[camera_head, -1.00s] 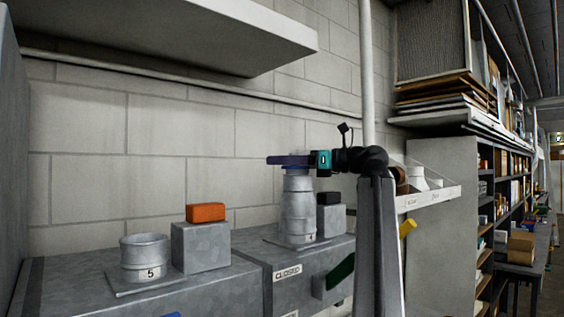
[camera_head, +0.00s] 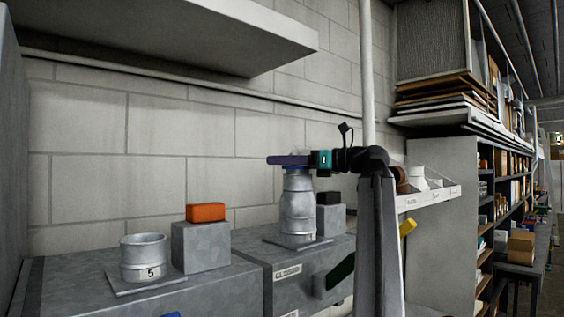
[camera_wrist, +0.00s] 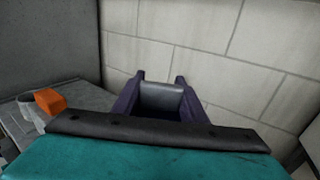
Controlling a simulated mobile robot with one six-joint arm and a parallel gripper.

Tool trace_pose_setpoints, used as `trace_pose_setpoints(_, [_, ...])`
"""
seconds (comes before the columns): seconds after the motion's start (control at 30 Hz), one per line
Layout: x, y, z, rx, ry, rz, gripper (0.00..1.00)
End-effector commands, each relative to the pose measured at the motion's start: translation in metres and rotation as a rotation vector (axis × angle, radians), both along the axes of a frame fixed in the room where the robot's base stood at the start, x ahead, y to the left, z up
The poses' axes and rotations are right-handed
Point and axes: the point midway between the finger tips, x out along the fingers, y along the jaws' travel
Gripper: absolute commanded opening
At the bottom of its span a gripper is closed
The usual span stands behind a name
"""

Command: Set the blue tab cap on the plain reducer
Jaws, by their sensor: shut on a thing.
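A grey metal reducer (camera_head: 297,205), narrower at its neck, stands upright on a flat plate on the grey bench unit. My gripper (camera_head: 288,160), with dark purple fingers, is level at the very top of this neck. In the wrist view my fingers (camera_wrist: 160,100) are shut on a grey, curved metal part (camera_wrist: 162,96). I cannot tell whether this part is a cap or the top of the neck. No blue tab shows on it. A small blue piece (camera_head: 169,314) is cut off by the bottom edge of the head view.
A short round collar marked 5 (camera_head: 145,257) stands on a plate at left. An orange block (camera_head: 206,212) sits on a grey box (camera_head: 201,247). A black block (camera_head: 328,198) on another box is close right of the reducer. A shelf (camera_head: 180,35) overhangs at upper left.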

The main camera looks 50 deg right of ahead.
Motion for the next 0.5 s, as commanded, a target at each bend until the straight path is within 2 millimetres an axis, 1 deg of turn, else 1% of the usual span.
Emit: trace_pose_setpoints(0.5, [-0.0002, -0.0002, -0.0067, 0.000, 0.000, 0.000, 0.15])
